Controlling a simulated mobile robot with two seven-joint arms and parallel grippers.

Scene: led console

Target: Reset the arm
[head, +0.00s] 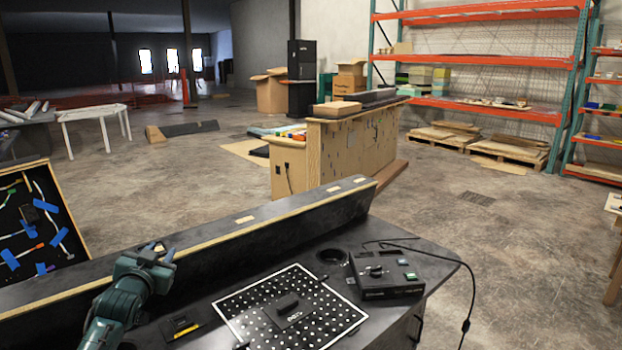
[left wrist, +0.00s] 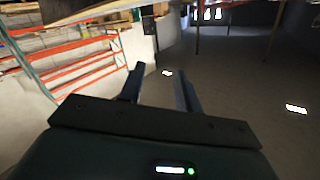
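My left arm comes in at the lower left of the head view. Its gripper (head: 160,252) is raised near the long back ledge of the black workbench. In the left wrist view the two dark fingers (left wrist: 160,88) stand apart with nothing between them. The dark console box (head: 388,274) with a knob and small coloured buttons sits on the right of the bench, well apart from the gripper. My right gripper does not show in either view.
A white-dotted black board (head: 340,312) with a dark block (head: 287,308) on it lies on the bench. A small yellow-and-black item (head: 183,327) lies near my left arm. The back ledge (head: 240,232) runs along the bench. A cable hangs off the right edge.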

